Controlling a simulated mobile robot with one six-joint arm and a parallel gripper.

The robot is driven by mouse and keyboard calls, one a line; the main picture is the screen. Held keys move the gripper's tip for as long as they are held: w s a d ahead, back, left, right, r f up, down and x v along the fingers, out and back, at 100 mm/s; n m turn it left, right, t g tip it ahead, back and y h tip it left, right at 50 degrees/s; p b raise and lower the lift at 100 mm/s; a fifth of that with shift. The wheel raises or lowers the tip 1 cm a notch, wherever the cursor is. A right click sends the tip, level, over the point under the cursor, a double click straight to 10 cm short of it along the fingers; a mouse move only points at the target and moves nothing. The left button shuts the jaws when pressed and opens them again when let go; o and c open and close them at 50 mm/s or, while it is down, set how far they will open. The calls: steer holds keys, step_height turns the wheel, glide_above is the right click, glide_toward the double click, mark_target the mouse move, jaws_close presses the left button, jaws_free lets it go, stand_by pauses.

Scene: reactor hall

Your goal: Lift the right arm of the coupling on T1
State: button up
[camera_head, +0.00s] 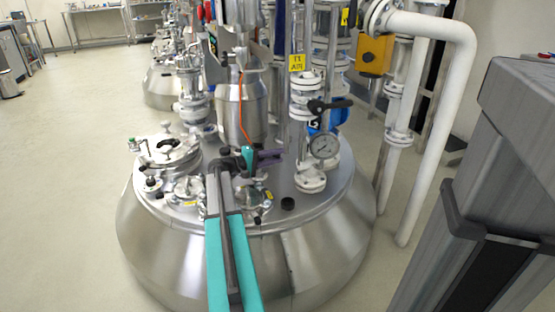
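The steel reactor vessel (155,235) stands in the middle, with a yellow sign (297,63) that seems to read T1 above its lid. My arm reaches up over the lid from the bottom. My gripper (272,157), dark purplish, is above the lid, left of the pressure gauge (323,146). Its fingers are too small to tell open from shut, or whether they touch anything. A small metal fitting with dark knobs and a yellow tag (254,197) sits on the lid just below the gripper. I cannot tell if it is the coupling; its arms are not distinct.
A flanged white pipe with a black lever (328,105) rises behind the gripper. A steel cylinder (242,108) stands behind it to the left. A round hatch (168,150) is on the lid's left. Thick white pipes (440,120) stand right. The floor (65,180) at left is clear.

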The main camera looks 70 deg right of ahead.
steer(key=shift+s+d, duration=0.2)
steer(key=shift+d, duration=0.1)
jaws_close()
steer(key=shift+r+n+g+h, duration=0.7)
steer(key=shift+n+g+h, duration=0.1)
steer(key=shift+n+h, duration=0.15)
jaws_free()
